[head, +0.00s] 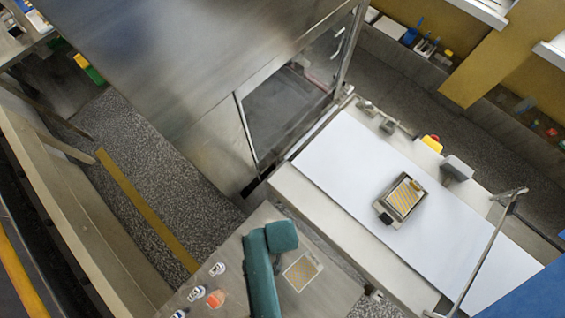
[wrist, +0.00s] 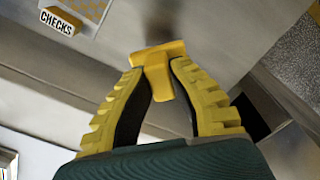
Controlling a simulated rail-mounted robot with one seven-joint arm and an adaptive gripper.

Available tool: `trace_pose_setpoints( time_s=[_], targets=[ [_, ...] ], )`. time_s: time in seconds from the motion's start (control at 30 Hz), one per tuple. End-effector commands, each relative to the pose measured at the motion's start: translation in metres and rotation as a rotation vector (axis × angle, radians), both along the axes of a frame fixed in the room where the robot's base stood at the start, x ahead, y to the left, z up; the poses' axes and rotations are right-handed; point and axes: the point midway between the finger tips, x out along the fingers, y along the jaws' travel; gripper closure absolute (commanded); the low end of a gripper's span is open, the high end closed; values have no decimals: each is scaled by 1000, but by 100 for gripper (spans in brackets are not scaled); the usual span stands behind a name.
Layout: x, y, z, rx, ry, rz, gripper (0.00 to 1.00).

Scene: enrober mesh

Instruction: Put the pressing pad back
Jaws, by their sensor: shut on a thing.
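My gripper (wrist: 152,78) is shut on a yellow T-shaped piece, which I take to be the pressing pad (wrist: 158,62). The pad sits between the two yellow ribbed fingers, above a grey steel surface. I cannot tell whether it touches that surface. In the head view my teal arm reaches over the steel table (head: 240,252), and it hides the fingers and the pad.
Several small pots (head: 215,298) stand to the left. A dark-framed tray with yellow stripes (head: 404,197) rests on the white belt (head: 350,165). The wrist view shows a "CHECKS" label (wrist: 59,21).

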Motion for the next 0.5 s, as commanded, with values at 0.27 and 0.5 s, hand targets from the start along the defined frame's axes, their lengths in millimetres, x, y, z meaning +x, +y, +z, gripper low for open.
trace_pose_setpoints(
  time_s=[0.27,0.5],
  targets=[
    [0,0,-46,0,1,0,100],
    [1,0,-54,0,-2,0,100]
  ],
)
